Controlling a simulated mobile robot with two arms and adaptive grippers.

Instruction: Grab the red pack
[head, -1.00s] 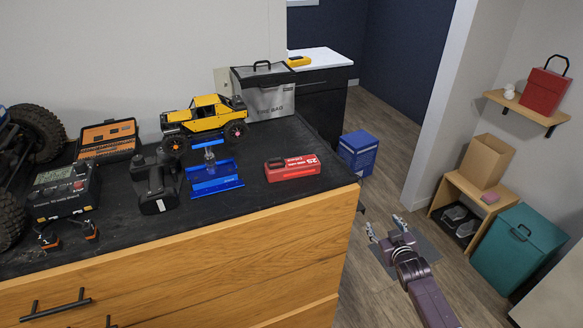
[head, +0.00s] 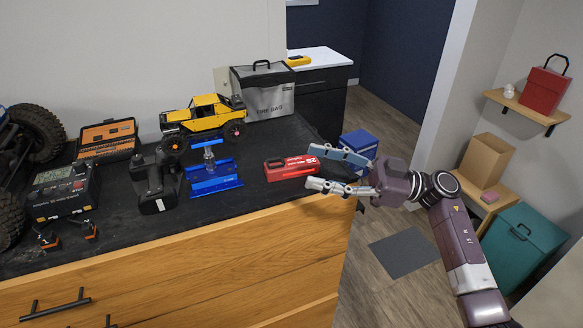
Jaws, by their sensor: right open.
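The red pack (head: 289,168) lies flat on the black top of the wooden cabinet, near its right end. It is a red block with a pale label on its side. My right gripper (head: 312,168) reaches in from the right with its two fingers spread and pointing left. Its fingertips are at the pack's right end, and the upper finger hides part of that end. I cannot tell whether the fingers touch it. The gripper holds nothing. My left gripper is not in view.
A grey fire bag (head: 266,92) stands behind. The counter's wooden front edge (head: 200,240) is below. A blue box (head: 360,141) stands beyond the right end.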

